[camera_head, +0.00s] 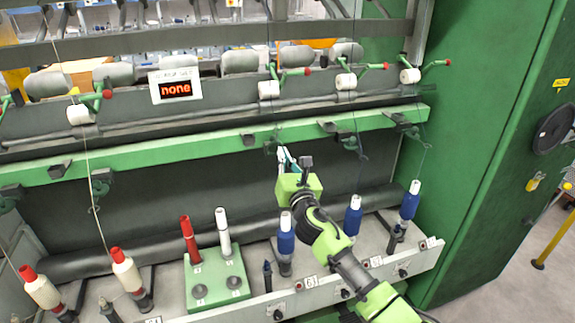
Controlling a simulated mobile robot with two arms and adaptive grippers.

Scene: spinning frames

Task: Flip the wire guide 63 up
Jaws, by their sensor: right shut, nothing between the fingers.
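My right gripper (287,157) reaches up from the bottom right to just under the green rail. Its fingers are shut with nothing between them. They are close beside a small dark green wire guide (271,147) that hangs from the rail; I cannot tell whether they touch it. Other wire guides are farther right, one in the middle (348,142) and one near the green cabinet (407,125). Another is at the left (102,181). The number plates are too small for me to tell surely which guide is 63. My left gripper is not in view.
Blue bobbins (354,216) with white tops stand on the lower shelf around my right arm. A green block (216,282) holds a red and a white tube. A sign reading "none" (175,87) is above the rail (205,141). A green cabinet (480,150) bounds the right.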

